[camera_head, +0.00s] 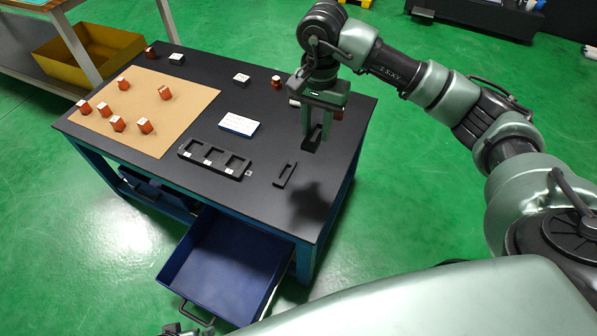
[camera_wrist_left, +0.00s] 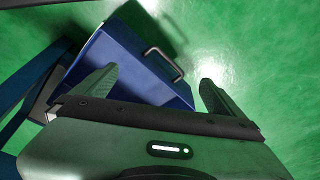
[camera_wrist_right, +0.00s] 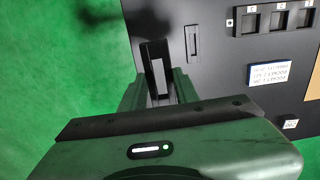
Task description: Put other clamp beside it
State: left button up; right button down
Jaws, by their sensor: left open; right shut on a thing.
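One black clamp (camera_head: 285,174) lies flat on the dark table, right of the black slotted tray. It also shows in the right wrist view (camera_wrist_right: 193,42). My right gripper (camera_head: 313,122) is shut on the other black clamp (camera_head: 312,139) and holds it above the table, to the right of the lying clamp. The held clamp (camera_wrist_right: 155,65) stands out beyond the fingers in the right wrist view. My left gripper (camera_wrist_left: 157,88) is open and empty near the blue drawer.
The black tray (camera_head: 216,158) has several compartments. A white-topped blue block (camera_head: 239,124) lies behind it. A tan mat (camera_head: 150,139) with several orange parts is at left. An open blue drawer (camera_head: 225,262) juts out in front. Bare table surrounds the lying clamp.

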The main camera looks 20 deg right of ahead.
jog(key=b, duration=0.2)
send_over(313, 185)
notch_tip(313, 185, down, 15)
jog(key=shift+w+f, duration=0.1)
notch_tip(313, 185, down, 5)
jog(key=shift+r+b, duration=0.2)
jog(key=shift+b, duration=0.15)
pick_arm(q)
notch_tip(313, 185, up, 9)
jog(key=shift+s+a, duration=0.2)
jog(key=shift+r, duration=0.15)
pick_arm(e)
jog(key=shift+f, duration=0.15)
jog(key=c, duration=1.1)
grip_release()
pick_arm(q)
jog(key=shift+r, duration=0.4)
pick_arm(e)
jog(key=shift+o, duration=0.2)
